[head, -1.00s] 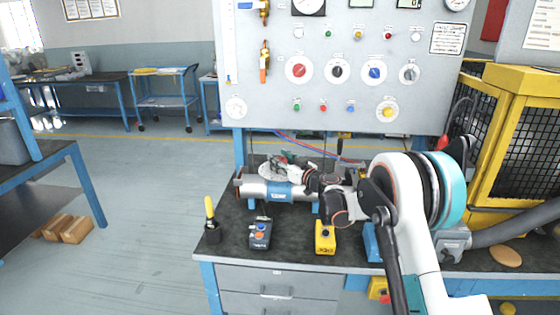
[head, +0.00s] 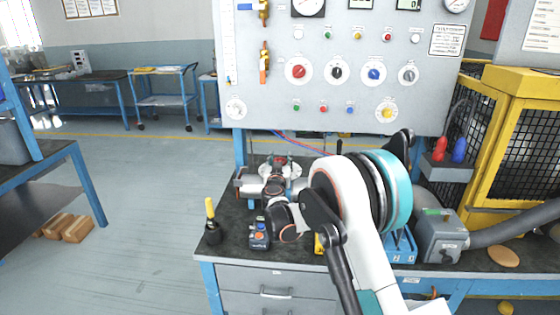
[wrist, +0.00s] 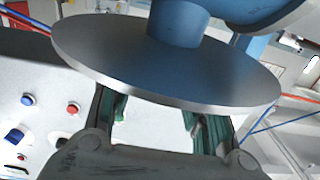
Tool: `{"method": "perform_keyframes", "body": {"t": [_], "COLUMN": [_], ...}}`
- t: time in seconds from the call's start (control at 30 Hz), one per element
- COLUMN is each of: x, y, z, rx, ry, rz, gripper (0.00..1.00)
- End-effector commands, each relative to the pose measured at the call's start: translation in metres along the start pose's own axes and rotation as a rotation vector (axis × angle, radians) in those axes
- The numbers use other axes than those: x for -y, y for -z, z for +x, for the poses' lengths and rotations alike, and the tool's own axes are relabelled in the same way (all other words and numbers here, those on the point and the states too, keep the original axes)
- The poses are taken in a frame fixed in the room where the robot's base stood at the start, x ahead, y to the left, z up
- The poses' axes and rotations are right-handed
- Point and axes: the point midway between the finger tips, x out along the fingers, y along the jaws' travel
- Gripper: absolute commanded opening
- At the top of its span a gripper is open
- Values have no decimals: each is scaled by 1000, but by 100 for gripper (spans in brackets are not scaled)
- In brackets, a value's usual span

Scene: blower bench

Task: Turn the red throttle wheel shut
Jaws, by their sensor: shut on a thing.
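A small red part, which looks like the red throttle wheel (head: 281,160), shows at the back of the pipe assembly on the bench in the head view. My gripper (head: 278,172) is at it, its arm reaching in from the front right. In the wrist view my gripper (wrist: 160,122) has its two green-padded fingers on either side of a gap. A large grey disc (wrist: 110,55) with a blue hub (wrist: 180,22) covers their tips, so the contact is hidden. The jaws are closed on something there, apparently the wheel.
A grey panel (head: 260,110) with gauges and coloured knobs stands behind the bench. A yellow-handled tool (head: 210,212) and a dark control box (head: 260,237) stand at the front left. Red (head: 440,148) and blue (head: 459,150) bottles and a yellow cage (head: 510,140) are at right.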

Motion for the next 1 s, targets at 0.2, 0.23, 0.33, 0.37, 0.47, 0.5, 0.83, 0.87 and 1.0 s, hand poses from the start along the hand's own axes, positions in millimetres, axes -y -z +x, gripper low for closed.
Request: {"method": "perform_keyframes", "body": {"t": [0.2,0.23,0.33,0.37,0.47,0.5,0.83,0.87,1.0], "x": [3,3,2,2,2,2,0,0,0], "y": [1,1,1,1,0,1,0,0,1], "z": [0,0,1,1,1,1,0,0,0], "rx": [0,0,0,0,0,0,-1,-1,-1], "ry": [-201,-228,-315,-339,-414,-442,-591,-598,-620], "rz": [0,0,0,0,0,0,-1,-1,-1], "gripper": [21,21,21,21,21,21,21,21,21]}}
